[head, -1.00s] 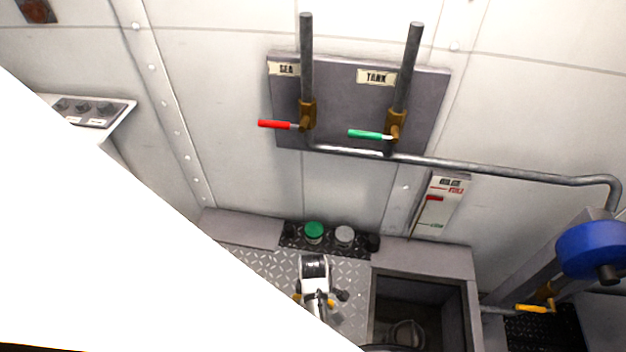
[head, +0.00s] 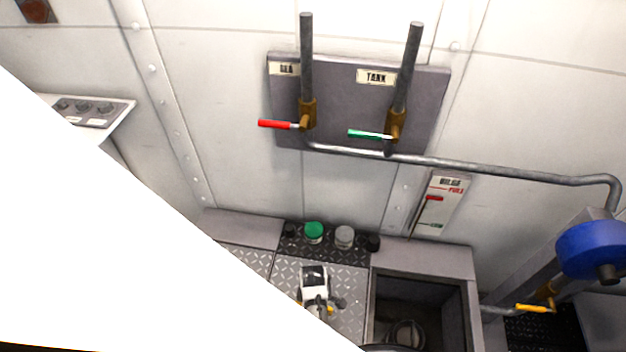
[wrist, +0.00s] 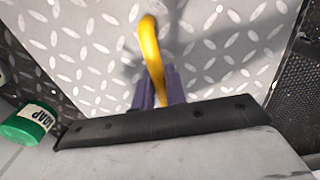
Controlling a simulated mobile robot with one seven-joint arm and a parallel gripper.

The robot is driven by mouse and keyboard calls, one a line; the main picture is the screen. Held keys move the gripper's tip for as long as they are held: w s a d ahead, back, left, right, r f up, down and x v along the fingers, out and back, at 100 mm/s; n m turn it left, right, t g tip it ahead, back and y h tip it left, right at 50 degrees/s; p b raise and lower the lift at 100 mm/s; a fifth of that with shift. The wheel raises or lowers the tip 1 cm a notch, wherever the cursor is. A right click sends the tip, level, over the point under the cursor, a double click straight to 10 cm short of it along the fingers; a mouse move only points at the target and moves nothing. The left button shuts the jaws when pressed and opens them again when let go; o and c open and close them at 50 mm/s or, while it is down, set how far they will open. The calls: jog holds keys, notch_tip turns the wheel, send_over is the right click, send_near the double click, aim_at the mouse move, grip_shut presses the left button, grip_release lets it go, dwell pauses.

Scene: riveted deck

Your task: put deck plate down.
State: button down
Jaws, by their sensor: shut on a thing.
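The deck plate (head: 345,285) is a silver diamond-tread sheet, left of the open well in the head view. It fills much of the wrist view (wrist: 90,45). Its yellow handle (wrist: 151,45) stands up from it. My gripper (wrist: 160,85) is shut on this handle, with a purple-grey finger on each side. In the head view my gripper (head: 318,306) is over the plate, and its white wrist hides part of the plate. The plate lies about level with the tread beside it; I cannot tell whether it touches the deck.
The open well (head: 420,305) with a coiled hose inside is right of the plate. A green-lidded soap can (head: 314,231) and a grey-lidded can (head: 345,236) stand on a black tray (head: 325,252) behind it. Valve pipes are on the wall.

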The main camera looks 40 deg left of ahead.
jog(key=c, duration=1.4)
grip_release()
jog(key=shift+c, duration=0.2)
notch_tip(320, 180, up, 12)
jog(key=shift+r, duration=0.15)
